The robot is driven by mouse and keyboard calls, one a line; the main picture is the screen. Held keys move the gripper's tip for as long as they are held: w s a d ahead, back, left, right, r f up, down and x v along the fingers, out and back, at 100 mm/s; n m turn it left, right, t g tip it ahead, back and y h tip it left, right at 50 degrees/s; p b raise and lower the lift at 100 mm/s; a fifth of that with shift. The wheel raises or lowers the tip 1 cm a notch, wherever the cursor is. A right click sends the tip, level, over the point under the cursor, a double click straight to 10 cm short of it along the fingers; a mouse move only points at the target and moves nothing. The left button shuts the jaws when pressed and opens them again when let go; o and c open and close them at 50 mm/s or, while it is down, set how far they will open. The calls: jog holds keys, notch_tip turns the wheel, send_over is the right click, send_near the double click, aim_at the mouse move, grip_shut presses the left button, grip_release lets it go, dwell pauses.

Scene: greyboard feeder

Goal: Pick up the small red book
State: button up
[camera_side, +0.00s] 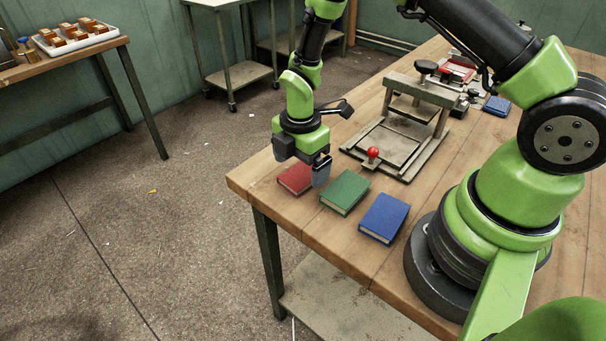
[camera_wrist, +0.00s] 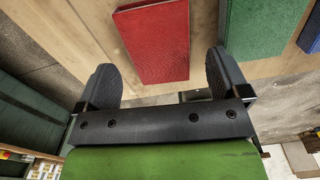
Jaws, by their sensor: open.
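The small red book (camera_side: 295,179) lies flat on the wooden table near its left corner, partly hidden by my gripper in the side view. It also shows in the wrist view (camera_wrist: 155,42), slightly tilted, ahead of and between my two fingers. My gripper (camera_side: 303,170) is open and empty, pointing down over the red book. In the wrist view my gripper (camera_wrist: 162,78) has its dark fingers wide apart, one to each side of the book's near end. I cannot tell how far above the book the fingertips are.
A green book (camera_side: 344,193) lies right beside the red one, and a blue book (camera_side: 384,218) lies beyond it. A metal fixture with a red knob (camera_side: 373,152) stands behind them. The table (camera_side: 335,240) has bare wood along its front edge.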

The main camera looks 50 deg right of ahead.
notch_tip(320, 180, down, 2)
jog(key=shift+f, duration=0.1)
jog(key=shift+c, duration=0.2)
jog(key=c, duration=1)
